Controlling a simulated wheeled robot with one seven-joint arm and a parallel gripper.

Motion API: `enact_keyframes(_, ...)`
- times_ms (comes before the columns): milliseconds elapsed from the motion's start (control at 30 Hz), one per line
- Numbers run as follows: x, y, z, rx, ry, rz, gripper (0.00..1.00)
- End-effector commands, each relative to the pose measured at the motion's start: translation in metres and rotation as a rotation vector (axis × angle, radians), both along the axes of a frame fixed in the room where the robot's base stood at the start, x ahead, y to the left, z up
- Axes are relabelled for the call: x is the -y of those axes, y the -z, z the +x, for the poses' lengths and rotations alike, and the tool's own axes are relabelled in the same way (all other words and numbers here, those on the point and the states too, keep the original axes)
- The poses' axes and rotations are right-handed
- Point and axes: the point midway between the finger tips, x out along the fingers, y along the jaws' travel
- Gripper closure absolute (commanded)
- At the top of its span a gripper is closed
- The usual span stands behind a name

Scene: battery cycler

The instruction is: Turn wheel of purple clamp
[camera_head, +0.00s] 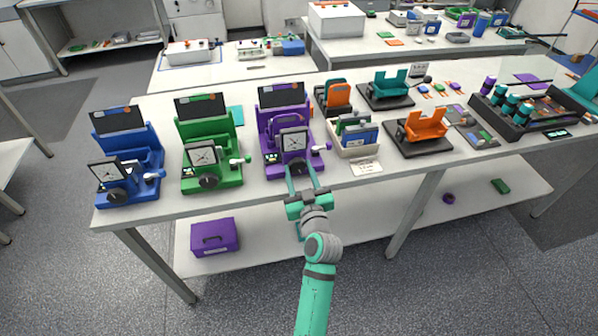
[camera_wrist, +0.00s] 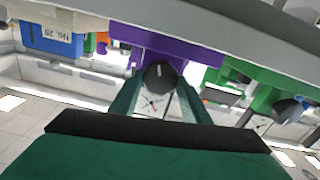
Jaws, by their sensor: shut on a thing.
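The purple clamp (camera_head: 273,128) stands near the front edge of the table, third from the left, with a dial gauge (camera_head: 293,141) on its front. Its dark round wheel (camera_head: 297,168) faces front, below the gauge, partly hidden by my gripper. My gripper (camera_head: 301,176) reaches up from the front, with one finger on each side of the wheel. In the wrist view the wheel (camera_wrist: 160,75), with a light mark on it, sits between the two green fingers, and the purple body (camera_wrist: 180,48) is behind it. My gripper is shut on the wheel.
A green clamp (camera_head: 205,130) and a blue clamp (camera_head: 128,150) stand to the left. A white bin (camera_head: 357,150) and an orange holder (camera_head: 424,127) are to the right. A purple case (camera_head: 214,238) sits on the lower shelf. The floor in front is clear.

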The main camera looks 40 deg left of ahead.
Motion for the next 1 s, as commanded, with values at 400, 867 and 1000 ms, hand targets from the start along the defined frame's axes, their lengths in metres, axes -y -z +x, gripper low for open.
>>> enact_keyframes(400, 0.0001, 0.0008, -0.0014, 0.162, -0.002, -0.141, 0.80)
enact_keyframes(867, -0.0018, 0.0007, -0.0019, 0.195, -0.003, -0.169, 0.80)
enact_keyframes(1000, -0.0020, 0.0007, -0.0020, 0.195, -0.004, -0.168, 0.80)
